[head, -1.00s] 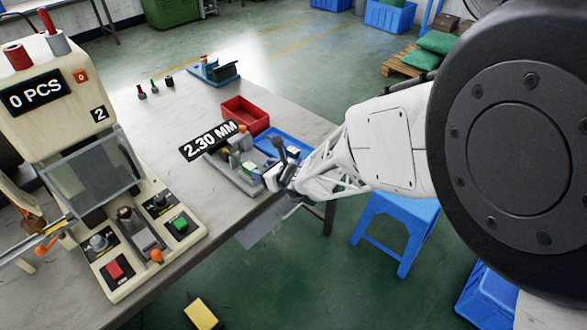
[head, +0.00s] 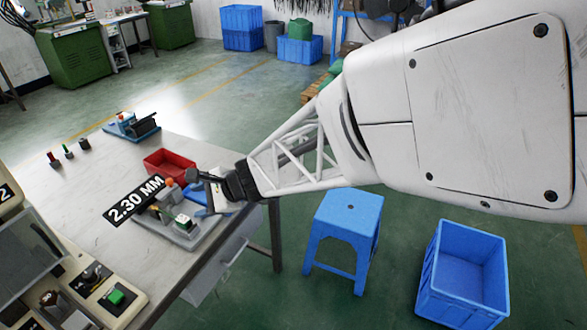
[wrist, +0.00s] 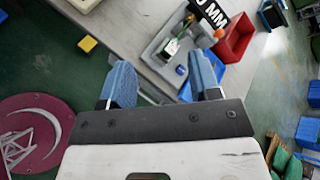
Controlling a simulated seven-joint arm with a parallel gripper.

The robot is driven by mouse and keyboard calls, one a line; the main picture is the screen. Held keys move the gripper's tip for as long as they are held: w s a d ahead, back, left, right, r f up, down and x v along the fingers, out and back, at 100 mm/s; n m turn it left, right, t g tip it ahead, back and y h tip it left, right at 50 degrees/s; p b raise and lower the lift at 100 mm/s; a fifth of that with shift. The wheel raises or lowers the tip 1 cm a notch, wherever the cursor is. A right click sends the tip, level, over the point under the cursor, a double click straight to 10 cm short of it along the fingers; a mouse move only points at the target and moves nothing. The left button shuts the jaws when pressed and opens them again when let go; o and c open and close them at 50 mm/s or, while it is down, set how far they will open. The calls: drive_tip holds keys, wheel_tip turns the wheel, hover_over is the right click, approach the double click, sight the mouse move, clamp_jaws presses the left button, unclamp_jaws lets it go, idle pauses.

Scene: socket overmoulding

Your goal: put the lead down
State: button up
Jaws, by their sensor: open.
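My gripper (head: 198,187) is open above the near right edge of the workbench (head: 100,180), by a grey gauge fixture (head: 182,238) with a "2.30 MM" display (head: 134,200). In the wrist view my gripper's two blue fingertips (wrist: 162,86) stand wide apart, and I see nothing held between them. The fixture (wrist: 163,58) lies beyond the fingertips in that view, with a green-and-white part on it. A blue tray (wrist: 206,75) is partly hidden by the right fingertip.
A red bin (head: 168,163) stands behind the fixture. A press machine (head: 75,285) is at the bench's left. A blue stool (head: 345,215) and an empty blue crate (head: 465,270) stand on the floor to the right. The bench's middle is mostly clear.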

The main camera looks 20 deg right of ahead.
drive_tip(key=s+d+r+n+h, duration=0.3)
drive_tip(key=s+d+n, duration=0.2)
drive_tip(key=s+d, duration=0.2)
drive_tip(key=s+d+r+n+g+h, duration=0.1)
drive_tip(key=s+d+r+n+h, duration=0.3)
drive_tip(key=s+d, duration=0.3)
drive_tip(key=s+d+r+n+g+h, duration=0.1)
drive_tip(key=s+d+r+n+h, duration=0.2)
drive_tip(key=s+d+n, duration=0.3)
drive_tip(key=shift+s+d+r+h, duration=0.3)
drive_tip(key=shift+s+d+r, duration=0.3)
drive_tip(key=shift+s, duration=0.55)
drive_tip(key=shift+o, duration=0.4)
